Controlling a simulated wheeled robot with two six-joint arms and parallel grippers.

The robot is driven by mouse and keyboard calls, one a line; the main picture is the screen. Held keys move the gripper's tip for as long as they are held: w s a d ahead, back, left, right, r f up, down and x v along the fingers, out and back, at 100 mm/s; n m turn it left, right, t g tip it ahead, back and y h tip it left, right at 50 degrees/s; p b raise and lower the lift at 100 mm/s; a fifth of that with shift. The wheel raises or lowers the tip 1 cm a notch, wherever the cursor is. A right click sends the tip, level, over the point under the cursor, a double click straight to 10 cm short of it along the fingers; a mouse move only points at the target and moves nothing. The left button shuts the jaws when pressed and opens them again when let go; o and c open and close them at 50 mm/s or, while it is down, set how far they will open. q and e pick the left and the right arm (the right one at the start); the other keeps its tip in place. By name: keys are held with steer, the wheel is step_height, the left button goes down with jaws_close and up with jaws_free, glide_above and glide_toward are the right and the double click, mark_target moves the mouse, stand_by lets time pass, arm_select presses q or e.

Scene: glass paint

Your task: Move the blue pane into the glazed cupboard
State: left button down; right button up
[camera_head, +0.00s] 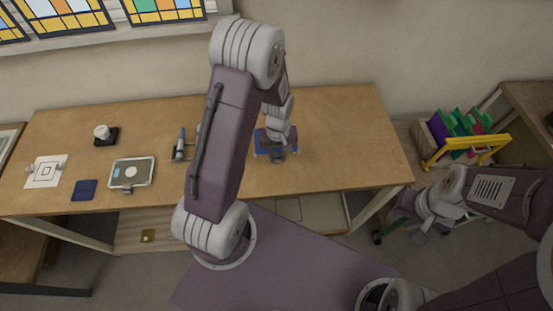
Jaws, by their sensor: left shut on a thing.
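My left gripper (274,154) is over the right half of the wooden table, low near its top. It is shut on a blue thing, which I take to be the blue pane (262,138); only parts of it show around the gripper. My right gripper (422,222) is off the table's right end, over the floor, with its fingers too small to read. I cannot make out the glazed cupboard in this view.
The table (340,135) also bears a dark blue square (84,190), a white sheet (45,172), a tray (145,172), a black-based pot (105,135) and blue-grey tools (180,147). A yellow-framed rack (468,150) of coloured panes stands right. The table's right end looks clear.

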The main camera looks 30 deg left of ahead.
arm_select(q)
step_height(320, 180, down, 4)
steer(key=shift+s+d+r, duration=0.1)
steer(key=shift+r, duration=0.15)
steer(key=shift+f, duration=0.3)
steer(key=shift+f, duration=0.1)
steer(key=c, duration=1.2)
jaws_free()
